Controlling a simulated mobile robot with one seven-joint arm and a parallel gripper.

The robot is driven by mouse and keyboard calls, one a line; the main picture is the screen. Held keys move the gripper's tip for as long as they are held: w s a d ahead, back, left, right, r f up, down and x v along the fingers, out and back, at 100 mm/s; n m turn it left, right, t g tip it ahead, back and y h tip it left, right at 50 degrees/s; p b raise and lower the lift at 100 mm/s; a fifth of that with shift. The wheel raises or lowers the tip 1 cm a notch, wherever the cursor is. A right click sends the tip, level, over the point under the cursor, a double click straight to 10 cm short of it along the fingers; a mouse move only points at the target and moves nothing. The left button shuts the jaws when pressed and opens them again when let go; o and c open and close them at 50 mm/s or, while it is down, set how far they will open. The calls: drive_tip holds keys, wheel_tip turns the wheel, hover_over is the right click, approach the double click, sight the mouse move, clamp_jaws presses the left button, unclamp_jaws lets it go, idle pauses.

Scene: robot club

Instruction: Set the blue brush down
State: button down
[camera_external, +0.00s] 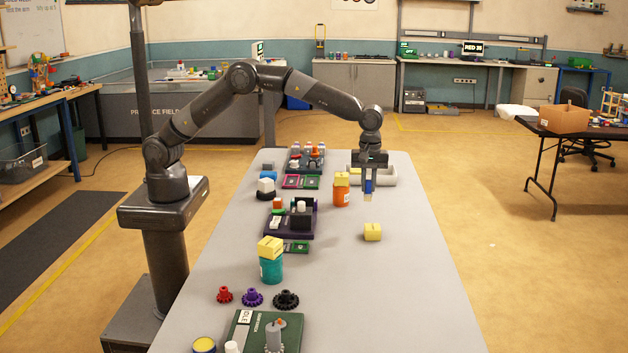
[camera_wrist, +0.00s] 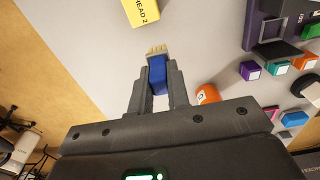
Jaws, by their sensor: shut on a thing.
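The blue brush (camera_external: 368,186) is held in my gripper (camera_external: 368,178) over the grey table (camera_external: 400,290). In the wrist view, the blue brush (camera_wrist: 157,72) sits between the two fingers of my gripper (camera_wrist: 157,88), its pale bristles sticking out past the fingertips. The fingers are shut on its blue part. In the external view the brush hangs pointing down, right of an orange jar with a yellow block on it. I cannot tell exactly how far its lower end is above the table.
A yellow block (camera_external: 373,232) lies nearby; it also shows in the wrist view (camera_wrist: 141,11). The orange jar (camera_external: 341,196) stands left of my gripper. A pale tray (camera_external: 390,174) is behind. The table's front right is clear.

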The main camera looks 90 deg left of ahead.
drive_tip(key=w+a+f, duration=0.3)
drive_tip(key=a+f, duration=0.1)
drive_tip(key=a, duration=0.1)
drive_tip(key=w+a+f, duration=0.2)
drive_tip(key=a, duration=0.1)
drive_tip(key=shift+w+a+f, duration=0.15)
drive_tip(key=shift+w+a, duration=0.1)
drive_tip(key=shift+w, duration=0.1)
drive_tip(key=shift+f, duration=2)
drive_tip(key=shift+f, duration=0.1)
drive_tip(key=c, duration=1.4)
unclamp_jaws()
drive_tip(key=shift+o, duration=0.2)
